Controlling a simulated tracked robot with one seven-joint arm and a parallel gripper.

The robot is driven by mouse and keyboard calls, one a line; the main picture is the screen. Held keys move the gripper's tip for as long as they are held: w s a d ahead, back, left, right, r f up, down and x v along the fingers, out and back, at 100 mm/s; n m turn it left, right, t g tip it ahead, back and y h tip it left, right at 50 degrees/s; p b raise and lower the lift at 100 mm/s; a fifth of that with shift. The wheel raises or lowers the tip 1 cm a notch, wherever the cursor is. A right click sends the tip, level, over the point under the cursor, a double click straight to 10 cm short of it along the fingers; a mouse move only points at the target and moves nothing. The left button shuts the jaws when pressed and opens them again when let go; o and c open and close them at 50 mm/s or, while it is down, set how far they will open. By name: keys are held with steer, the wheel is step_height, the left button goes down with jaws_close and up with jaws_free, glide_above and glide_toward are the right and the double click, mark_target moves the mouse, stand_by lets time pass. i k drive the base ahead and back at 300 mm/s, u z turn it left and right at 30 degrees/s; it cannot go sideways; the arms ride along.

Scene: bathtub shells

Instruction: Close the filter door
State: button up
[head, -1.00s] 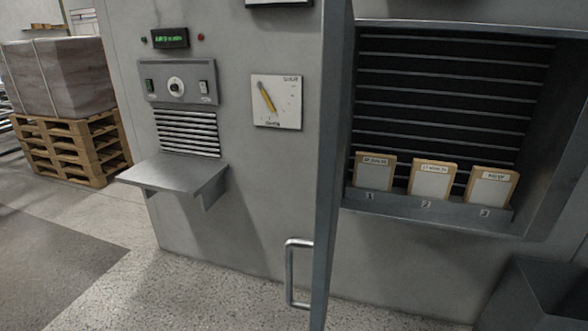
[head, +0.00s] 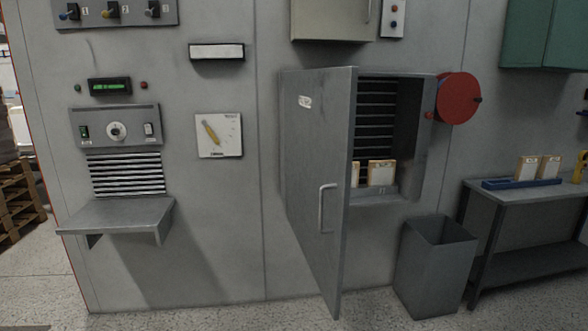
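The filter door (head: 317,165) is a tall grey panel hinged on the left side of the filter opening in the head view. It stands open, swung out toward me. Its metal handle (head: 326,208) is on the face turned to me, near the free edge. Behind it the filter opening (head: 378,120) shows dark slats. A filter with a pale frame (head: 381,173) stands on the ledge inside, and part of another shows beside the door's edge. The door hides the left part of the opening. My gripper is not in view.
A grey bin (head: 436,262) stands on the floor right of the door. A bench (head: 500,200) with a blue tray is at the far right. A red disc (head: 458,97) sits right of the opening. A shelf (head: 118,213) juts out at left.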

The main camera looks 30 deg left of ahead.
mark_target(320, 105)
steer(key=u, duration=0.2)
steer(key=k, duration=0.25)
steer(key=u, duration=1.1)
steer(key=i, duration=1.05)
steer(key=u, duration=0.05)
steer(key=k, duration=1.25)
steer(key=u, duration=0.35)
steer(key=i, duration=0.4)
steer(key=u, duration=0.15)
